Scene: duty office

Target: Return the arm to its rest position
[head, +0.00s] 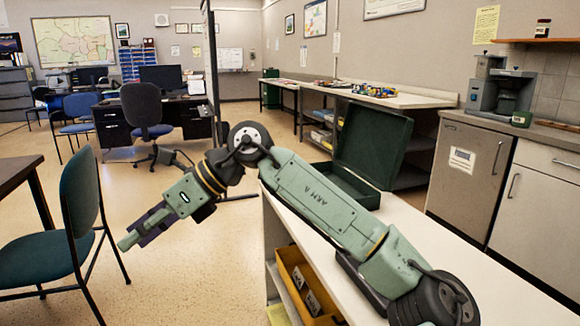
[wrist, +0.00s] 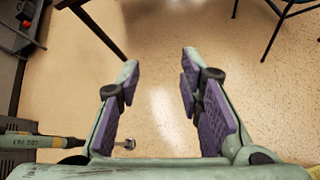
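My arm (head: 320,200), pale green with black joints, reaches from the lower right over the white counter and bends down to the left past its end. My gripper (head: 132,238) hangs over open floor, tilted down to the left, beside the blue chair. In the wrist view my gripper (wrist: 160,66) has its two purple-padded fingers spread wide apart. Only floor shows between them, so it is open and empty.
A white counter (head: 440,235) carries an open green box (head: 345,185) behind my arm. A yellow bin (head: 296,280) sits on the shelf below. A blue chair (head: 78,200) and dark table (head: 15,172) stand left. An office chair (head: 145,110) stands farther back.

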